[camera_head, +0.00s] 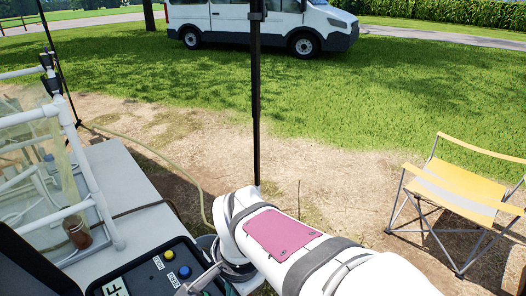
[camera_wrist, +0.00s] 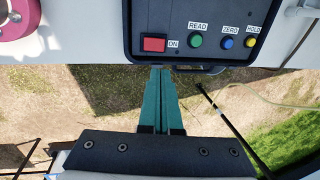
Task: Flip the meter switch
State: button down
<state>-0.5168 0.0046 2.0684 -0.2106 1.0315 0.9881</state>
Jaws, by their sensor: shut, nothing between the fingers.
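The meter is a dark box (camera_wrist: 215,14) at the top of the wrist view. Its red switch (camera_wrist: 154,44) has the label ON beside it. Which way the switch is set cannot be told. A green READ button (camera_wrist: 195,40), a blue ZERO button (camera_wrist: 227,43) and a yellow HOLD button (camera_wrist: 250,42) sit to its right. My gripper (camera_wrist: 160,72) has teal fingers, shut and empty, with the tips near the meter's edge just below the red switch in the picture. Contact cannot be told. In the head view the meter (camera_head: 140,272) is at the bottom, partly cut off, with its red switch out of sight.
The meter stands on a pale table (camera_head: 128,185). A white pipe frame (camera_head: 82,165) and a brown bottle (camera_head: 77,232) are at the table's left. A black pole (camera_head: 256,110) rises behind my arm. A yellow folding chair (camera_head: 460,190) stands at the right.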

jog(key=f, duration=0.4)
jog(key=w+a+f, duration=0.1)
jog(key=f, duration=0.8)
jog(key=shift+w+a+f, duration=0.35)
jog(key=shift+w, duration=0.05)
